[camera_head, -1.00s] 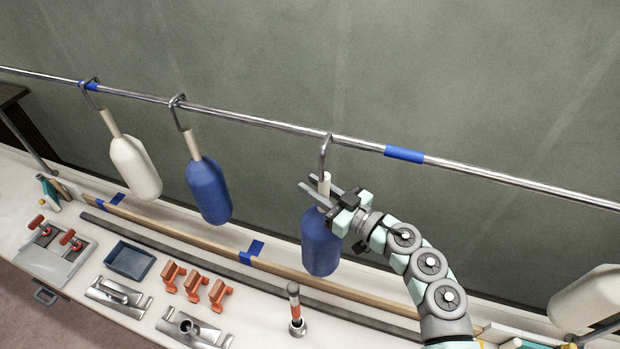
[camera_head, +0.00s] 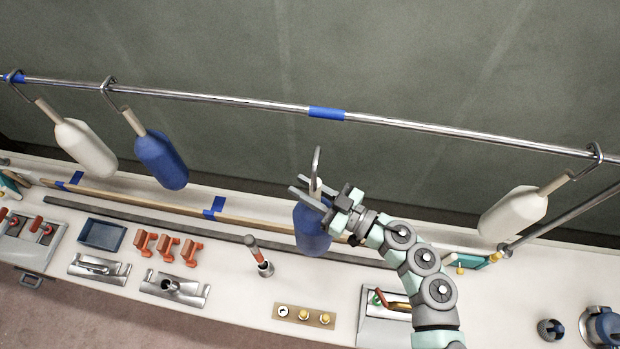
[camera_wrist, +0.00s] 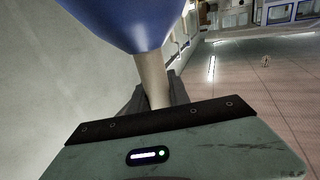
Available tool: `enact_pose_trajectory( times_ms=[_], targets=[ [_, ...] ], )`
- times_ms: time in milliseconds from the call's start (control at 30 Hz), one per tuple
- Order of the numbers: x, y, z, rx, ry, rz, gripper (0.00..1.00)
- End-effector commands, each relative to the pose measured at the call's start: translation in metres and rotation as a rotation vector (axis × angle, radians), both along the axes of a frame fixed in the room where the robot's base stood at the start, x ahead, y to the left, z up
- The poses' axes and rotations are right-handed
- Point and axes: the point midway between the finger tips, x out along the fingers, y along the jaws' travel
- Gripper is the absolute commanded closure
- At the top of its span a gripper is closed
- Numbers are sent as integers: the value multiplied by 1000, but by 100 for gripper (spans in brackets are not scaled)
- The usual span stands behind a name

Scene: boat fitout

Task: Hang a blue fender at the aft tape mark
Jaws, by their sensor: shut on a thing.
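My gripper (camera_head: 318,198) is shut on the pale neck of a blue fender (camera_head: 312,232). In the wrist view the neck (camera_wrist: 152,80) runs between the jaws, and the blue body (camera_wrist: 130,18) fills the top. The fender's grey hook (camera_head: 317,162) points up, below the rail and apart from it. A blue tape mark (camera_head: 326,113) is on the rail (camera_head: 420,127), a little above the hook. Another blue tape mark (camera_head: 12,77) is at the rail's far left, by a hook. Which mark is aft I cannot tell.
A white fender (camera_head: 85,147) and another blue fender (camera_head: 161,160) hang at the left; a white fender (camera_head: 513,213) hangs at the right. The bench below holds a blue tray (camera_head: 102,235), orange brackets (camera_head: 165,247) and an upright tool (camera_head: 259,255). The rail beside the middle tape is free.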

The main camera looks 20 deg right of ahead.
Motion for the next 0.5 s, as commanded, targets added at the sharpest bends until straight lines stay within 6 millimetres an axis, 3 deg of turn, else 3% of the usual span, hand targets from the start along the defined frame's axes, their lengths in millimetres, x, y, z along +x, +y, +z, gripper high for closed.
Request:
enact_pose_trajectory(
  times_ms=[500],
  targets=[
    [34, -19, 1, 0, -2, -4, 100]
  ],
)
